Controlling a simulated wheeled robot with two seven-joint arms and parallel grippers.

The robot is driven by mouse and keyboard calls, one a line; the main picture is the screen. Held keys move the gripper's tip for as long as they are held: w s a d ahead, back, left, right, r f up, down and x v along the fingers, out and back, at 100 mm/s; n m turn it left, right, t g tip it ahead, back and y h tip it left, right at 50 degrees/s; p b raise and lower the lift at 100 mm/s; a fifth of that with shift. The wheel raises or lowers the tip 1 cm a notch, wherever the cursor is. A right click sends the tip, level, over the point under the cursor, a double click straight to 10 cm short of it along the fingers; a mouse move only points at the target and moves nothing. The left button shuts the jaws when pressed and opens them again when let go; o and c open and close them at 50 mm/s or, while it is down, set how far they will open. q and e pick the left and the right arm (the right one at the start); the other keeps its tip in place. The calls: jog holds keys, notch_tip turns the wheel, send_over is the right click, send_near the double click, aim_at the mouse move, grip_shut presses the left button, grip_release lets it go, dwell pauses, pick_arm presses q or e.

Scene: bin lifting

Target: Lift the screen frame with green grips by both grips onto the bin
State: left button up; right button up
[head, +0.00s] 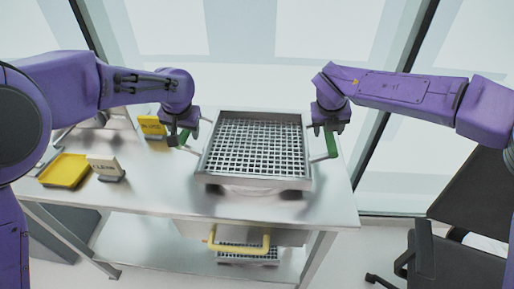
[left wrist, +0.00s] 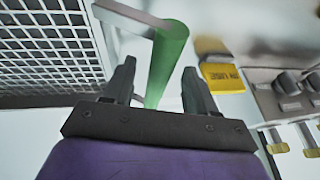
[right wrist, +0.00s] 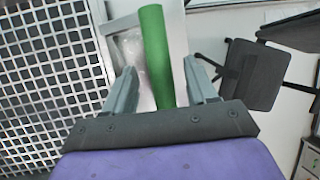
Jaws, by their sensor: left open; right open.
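My left gripper (head: 178,138) is open at the left grip; in the left wrist view that grip (left wrist: 167,58) runs between the open fingers (left wrist: 160,85). My right gripper (head: 326,128) is open at the right grip; in the right wrist view that grip (right wrist: 156,50) runs between the fingers (right wrist: 162,85). I cannot tell which bin is meant.
A yellow-handled container (head: 240,240) is on the shelf below. A dark chair (head: 455,245) is at the right.

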pick_arm(q)
jog(key=x, duration=0.3)
jog(key=shift+s+f, duration=0.15)
pick_arm(e)
jog(key=x, duration=0.3)
jog(key=shift+s+f, duration=0.1)
jog(key=shift+s, duration=0.05)
pick_arm(q)
jog(key=shift+w+f, duration=0.3)
jog(key=shift+f, duration=0.1)
pick_arm(e)
jog(key=shift+w+d+f, duration=0.15)
jog(key=shift+w+f, duration=0.1)
jog(key=shift+f, duration=0.2)
pick_arm(q)
jog(key=shift+s+r, duration=0.1)
jog(key=shift+c, duration=1)
pick_arm(e)
jog(key=shift+s+r, duration=0.1)
jog(key=shift+c, duration=1)
pick_arm(q)
grip_shut()
pick_arm(e)
grip_shut()
pick_arm(q)
jog(key=shift+a+r, duration=0.1)
pick_arm(e)
jog(key=shift+r, duration=0.15)
